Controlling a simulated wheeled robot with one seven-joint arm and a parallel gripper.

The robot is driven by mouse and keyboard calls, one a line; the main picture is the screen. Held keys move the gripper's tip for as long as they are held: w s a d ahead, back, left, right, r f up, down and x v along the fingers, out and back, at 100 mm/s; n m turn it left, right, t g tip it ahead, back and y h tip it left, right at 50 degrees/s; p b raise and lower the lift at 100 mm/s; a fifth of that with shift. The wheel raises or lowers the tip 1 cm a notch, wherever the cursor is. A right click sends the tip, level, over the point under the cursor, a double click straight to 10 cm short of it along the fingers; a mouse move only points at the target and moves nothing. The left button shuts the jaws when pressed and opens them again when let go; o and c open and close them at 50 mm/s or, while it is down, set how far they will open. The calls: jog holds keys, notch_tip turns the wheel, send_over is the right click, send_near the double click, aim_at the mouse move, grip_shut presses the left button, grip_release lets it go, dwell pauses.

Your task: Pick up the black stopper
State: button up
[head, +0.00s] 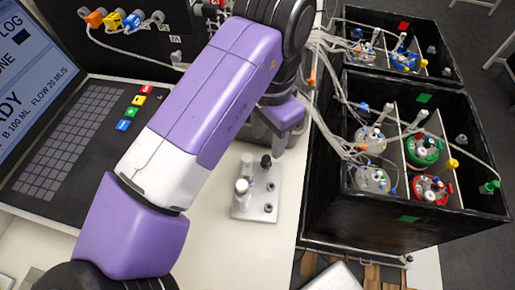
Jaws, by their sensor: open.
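A small black stopper (266,161) stands among white, pale-topped pieces on a light grey holder plate (240,211) on the white bench. My gripper (275,143) hangs just above and behind the black stopper in the picture, its grey fingers pointing down. It is open, and nothing shows between its fingers. My purple and white arm covers much of the bench and part of the gripper. I cannot tell how far above the stopper the fingertips are.
Two black boxes on the right, one near (330,200) and one far (440,25), hold bottles with red, green, blue and white caps and loose tubing. A control console (62,150) with screen stands on the left. Bare white bench lies around the holder plate.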

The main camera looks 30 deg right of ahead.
aim_at(266, 158)
jog(key=shift+w+a, duration=0.2)
jog(key=shift+w, duration=0.1)
jog(key=shift+f, duration=0.3)
jog(key=shift+d+f+p, duration=0.2)
jog(key=shift+f+p, duration=0.2)
jog(key=shift+f, duration=3.15)
grip_shut()
